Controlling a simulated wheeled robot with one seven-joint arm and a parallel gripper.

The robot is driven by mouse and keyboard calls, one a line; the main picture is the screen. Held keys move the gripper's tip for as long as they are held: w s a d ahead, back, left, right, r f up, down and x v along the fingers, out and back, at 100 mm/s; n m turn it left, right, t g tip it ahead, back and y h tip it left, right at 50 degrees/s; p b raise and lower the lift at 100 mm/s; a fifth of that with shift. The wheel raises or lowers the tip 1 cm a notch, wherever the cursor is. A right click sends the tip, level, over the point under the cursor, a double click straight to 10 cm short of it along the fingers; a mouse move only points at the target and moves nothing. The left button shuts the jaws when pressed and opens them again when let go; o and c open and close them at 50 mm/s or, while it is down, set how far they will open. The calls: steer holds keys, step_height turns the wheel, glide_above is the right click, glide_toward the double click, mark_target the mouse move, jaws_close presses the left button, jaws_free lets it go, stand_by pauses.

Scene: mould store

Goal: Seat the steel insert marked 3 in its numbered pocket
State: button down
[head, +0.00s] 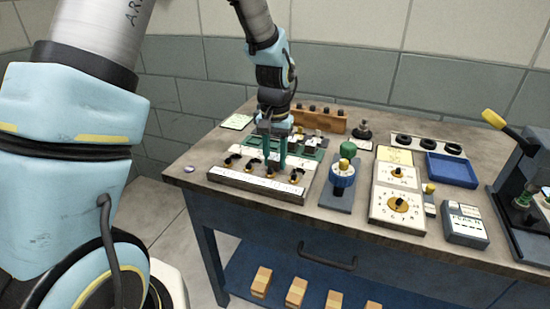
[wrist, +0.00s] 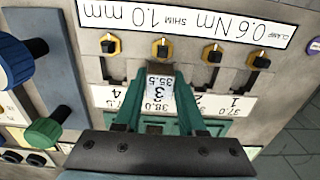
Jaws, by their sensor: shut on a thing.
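The steel insert (wrist: 160,86) shows a pale top face marked 3 and 35.5 in the wrist view. My gripper (wrist: 160,104) is shut on it, one green finger on each side. The insert is in line with the second clamp from the left (wrist: 162,50), between the labels 4 and 2 on the numbered strip (wrist: 235,104). I cannot tell how deep it sits in its pocket. In the head view my gripper (head: 276,163) points down over the mould block (head: 230,184), and its fingers hide most of the insert.
Several black clamps with yellow bases line the mould block. A blue knob fixture (head: 342,173) with a green ball stands close to its right. A dial plate (head: 398,204), a blue tray (head: 451,171) and a press (head: 530,190) stand farther right. A wooden rack (head: 325,119) is behind.

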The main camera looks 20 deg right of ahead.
steer(key=shift+f, duration=0.25)
stand_by(0.5)
steer(key=shift+r, duration=0.3)
stand_by(0.7)
steer(key=shift+c, duration=2.1)
jaws_free()
steer(key=shift+o, duration=0.3)
steer(key=o, duration=0.3)
steer(key=shift+o, duration=0.2)
steer(key=shift+p, duration=0.3)
